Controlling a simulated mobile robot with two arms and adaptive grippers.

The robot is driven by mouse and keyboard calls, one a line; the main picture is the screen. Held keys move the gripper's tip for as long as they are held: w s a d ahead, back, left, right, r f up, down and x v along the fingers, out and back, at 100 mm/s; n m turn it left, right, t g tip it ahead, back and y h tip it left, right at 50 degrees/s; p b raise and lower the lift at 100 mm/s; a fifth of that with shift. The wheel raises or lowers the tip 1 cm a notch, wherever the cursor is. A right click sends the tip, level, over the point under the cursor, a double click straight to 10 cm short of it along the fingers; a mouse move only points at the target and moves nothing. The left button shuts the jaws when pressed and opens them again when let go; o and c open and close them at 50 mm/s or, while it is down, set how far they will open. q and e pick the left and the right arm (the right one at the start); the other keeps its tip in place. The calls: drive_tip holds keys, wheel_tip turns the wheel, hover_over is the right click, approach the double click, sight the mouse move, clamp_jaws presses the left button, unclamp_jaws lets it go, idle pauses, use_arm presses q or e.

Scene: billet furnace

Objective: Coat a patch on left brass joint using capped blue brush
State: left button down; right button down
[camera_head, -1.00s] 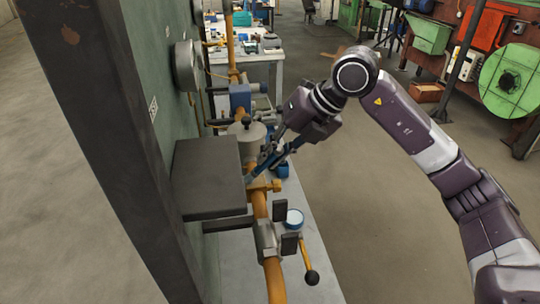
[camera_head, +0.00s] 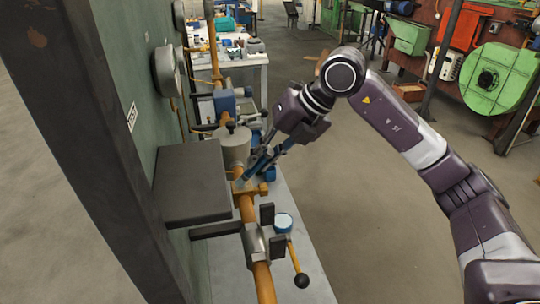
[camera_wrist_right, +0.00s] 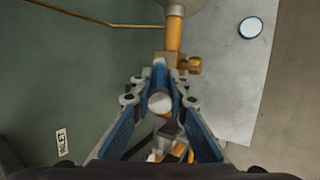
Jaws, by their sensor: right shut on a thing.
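My right gripper (camera_head: 254,168) reaches over the pipe from the right, shut on the blue brush. In the right wrist view its blue fingers (camera_wrist_right: 160,90) close around the brush, whose rounded pale end (camera_wrist_right: 160,103) shows between them. The brush's pale tip (camera_wrist_right: 158,64) points at a brass joint (camera_wrist_right: 171,62) with a side knob. In the head view this joint (camera_head: 248,190) sits on the orange pipe just below the fingertips. The tip is at or very near the joint; I cannot tell whether it touches. No coated patch can be made out. My left gripper is not in view.
A dark plate (camera_head: 190,182) juts from the green panel just left of the joint. A round pale-blue pot (camera_head: 284,222) stands on the grey bench (camera_head: 306,262), near a black-knobbed lever (camera_head: 301,280). A grey cylinder (camera_head: 234,147) stands behind the joint.

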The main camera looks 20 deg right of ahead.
drive_tip(key=shift+w+a, duration=0.15)
drive_tip(key=shift+a, duration=0.55)
drive_tip(key=shift+r, duration=0.1)
drive_tip(key=shift+r+p, duration=2.1)
drive_tip(key=shift+r, duration=0.8)
drive_tip(key=shift+r+p, duration=0.45)
drive_tip(key=shift+r, duration=0.2)
drive_tip(key=shift+r+p, duration=0.35)
drive_tip(key=shift+r, duration=0.55)
drive_tip(key=shift+f, duration=0.1)
